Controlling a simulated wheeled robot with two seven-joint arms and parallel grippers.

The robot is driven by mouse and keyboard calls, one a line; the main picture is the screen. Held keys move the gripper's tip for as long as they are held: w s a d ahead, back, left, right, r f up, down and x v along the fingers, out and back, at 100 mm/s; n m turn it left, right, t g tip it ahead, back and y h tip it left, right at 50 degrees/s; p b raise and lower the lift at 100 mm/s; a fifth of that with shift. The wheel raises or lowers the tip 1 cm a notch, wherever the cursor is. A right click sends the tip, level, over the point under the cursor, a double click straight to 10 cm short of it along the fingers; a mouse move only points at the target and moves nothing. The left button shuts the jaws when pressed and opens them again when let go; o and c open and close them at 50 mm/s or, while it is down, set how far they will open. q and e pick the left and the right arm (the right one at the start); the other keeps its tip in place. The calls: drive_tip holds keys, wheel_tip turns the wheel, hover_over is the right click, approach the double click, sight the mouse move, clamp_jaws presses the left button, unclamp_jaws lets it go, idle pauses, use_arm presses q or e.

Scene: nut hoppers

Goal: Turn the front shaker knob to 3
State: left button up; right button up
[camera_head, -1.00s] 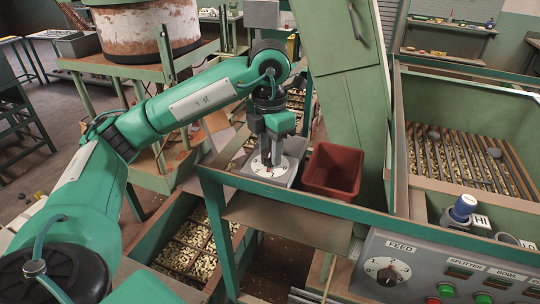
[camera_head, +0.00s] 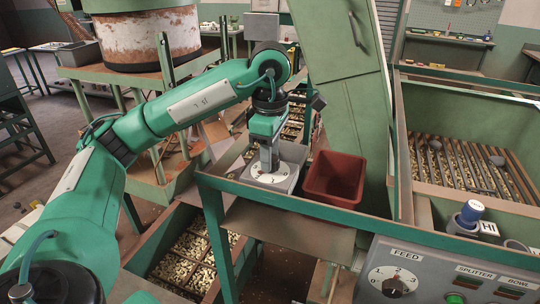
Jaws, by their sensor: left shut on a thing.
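A round white dial (camera_head: 284,172) with dark numerals sits on a grey box beside the green frame, left of the red bin. My left gripper (camera_head: 268,165) points straight down onto the middle of this dial. It is shut on the dial's shaker knob, which is mostly hidden behind the fingers. I cannot read which number the knob points at. My right gripper is not in view.
A red bin (camera_head: 335,178) stands close to the right of the dial. A green rail (camera_head: 290,198) runs in front of both. A control panel with a FEED dial (camera_head: 392,282) is at lower right. Trays of nuts (camera_head: 195,262) lie below.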

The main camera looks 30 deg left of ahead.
use_arm(q)
drive_tip(key=m, duration=0.4)
drive_tip(key=shift+m+b, duration=0.3)
drive_tip(key=m, duration=0.4)
drive_tip(key=shift+r+m, duration=0.1)
drive_tip(key=shift+m, duration=0.3)
drive_tip(key=o, duration=1)
wheel_tip(320, 180, up, 14)
drive_tip(key=p, duration=0.1)
drive_tip(key=shift+p, duration=0.4)
